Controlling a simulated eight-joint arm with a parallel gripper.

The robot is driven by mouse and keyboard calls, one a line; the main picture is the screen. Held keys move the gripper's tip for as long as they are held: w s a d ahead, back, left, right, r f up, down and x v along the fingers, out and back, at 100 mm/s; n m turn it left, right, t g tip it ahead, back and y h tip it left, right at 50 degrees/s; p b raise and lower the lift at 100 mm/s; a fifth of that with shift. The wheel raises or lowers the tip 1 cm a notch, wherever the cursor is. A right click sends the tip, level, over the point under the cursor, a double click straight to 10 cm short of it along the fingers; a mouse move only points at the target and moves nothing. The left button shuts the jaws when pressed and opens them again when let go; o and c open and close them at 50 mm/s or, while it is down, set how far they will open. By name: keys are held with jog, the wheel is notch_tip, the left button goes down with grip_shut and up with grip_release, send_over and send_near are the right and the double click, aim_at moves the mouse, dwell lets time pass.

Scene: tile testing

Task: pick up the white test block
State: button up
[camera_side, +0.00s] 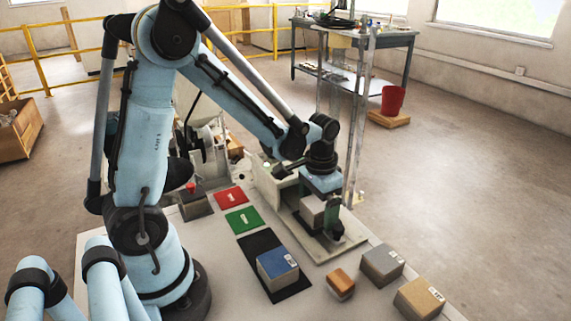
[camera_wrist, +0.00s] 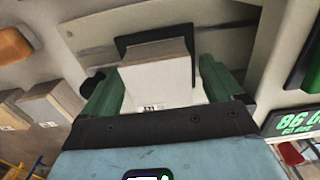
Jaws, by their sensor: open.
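The white test block (camera_wrist: 158,82) is in the wrist view, between the two green fingers of my gripper (camera_wrist: 160,88). Small gaps seem to show beside it, and its lower edge is hidden by the gripper body. In the side view the pale block (camera_side: 311,211) is at my gripper (camera_side: 326,215), with one green finger in front of its right side. It is over the beige tester's base plate. My gripper is open around the block; I cannot tell whether either finger touches it.
A blue-topped block (camera_side: 277,264) sits on a black mat (camera_side: 258,242). Red (camera_side: 230,197) and green (camera_side: 242,219) mats lie behind it. An orange block (camera_side: 341,283), a grey block (camera_side: 382,264) and a wood-topped block (camera_side: 419,298) stand at the front right. A green-digit display (camera_wrist: 293,122) is at right.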

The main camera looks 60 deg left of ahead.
jog(key=shift+c, duration=0.2)
jog(key=c, duration=1.4)
jog(key=shift+c, duration=0.2)
